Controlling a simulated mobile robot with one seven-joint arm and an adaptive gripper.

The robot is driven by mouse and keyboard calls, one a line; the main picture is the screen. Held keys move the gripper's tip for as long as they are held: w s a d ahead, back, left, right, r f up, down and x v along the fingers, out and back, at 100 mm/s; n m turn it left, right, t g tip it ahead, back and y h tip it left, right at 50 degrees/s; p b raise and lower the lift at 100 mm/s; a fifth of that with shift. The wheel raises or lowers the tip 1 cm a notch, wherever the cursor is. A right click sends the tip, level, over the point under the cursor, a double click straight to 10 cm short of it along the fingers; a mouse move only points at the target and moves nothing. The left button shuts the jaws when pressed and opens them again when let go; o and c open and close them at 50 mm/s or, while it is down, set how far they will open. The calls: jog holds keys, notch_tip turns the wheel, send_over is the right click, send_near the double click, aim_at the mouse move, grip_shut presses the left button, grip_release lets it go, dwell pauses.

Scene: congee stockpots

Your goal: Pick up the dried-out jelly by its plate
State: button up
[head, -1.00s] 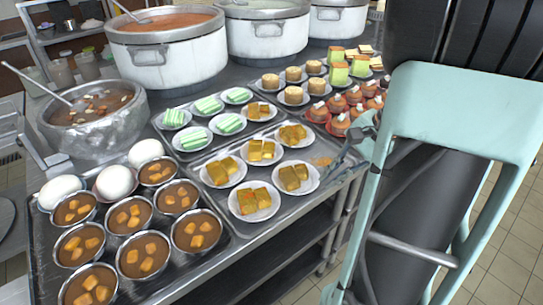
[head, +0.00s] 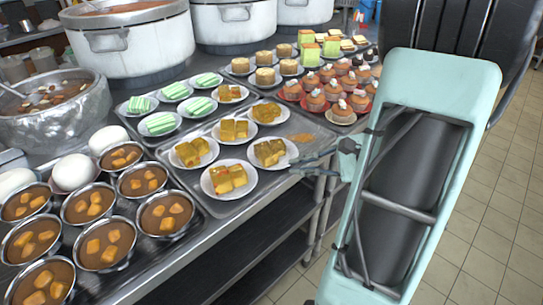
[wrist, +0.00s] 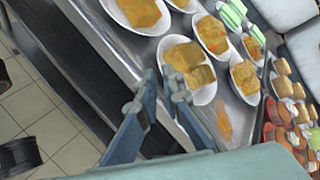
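Several white plates of yellow-orange jelly blocks stand on a metal tray (head: 210,206). The frames do not clearly mark which jelly is dried out. The nearest to my gripper is a browner-looking jelly (head: 269,152) on its plate (head: 288,160) at the tray's right edge; it also shows in the wrist view (wrist: 190,65). My gripper (head: 296,166) is at that plate's right rim, fingers pointing left at it. In the wrist view, my gripper (wrist: 160,74) shows two separate fingertips with a narrow gap, beside the rim. I cannot tell whether they touch it. Nothing is held.
Another jelly plate (head: 228,180) stands close in front and one (head: 234,130) behind. An orange smear (head: 300,138) lies on the tray beyond my gripper. Filled metal bowls (head: 166,213) crowd the left, cupcakes (head: 342,108) the back right. The floor aisle on the right is clear.

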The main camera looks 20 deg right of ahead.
aim_at(283, 175)
jog(key=x, duration=0.3)
jog(key=b+x, duration=0.1)
jog(key=x, duration=0.2)
jog(key=shift+d, duration=0.25)
jog(key=shift+f, duration=0.1)
grip_shut()
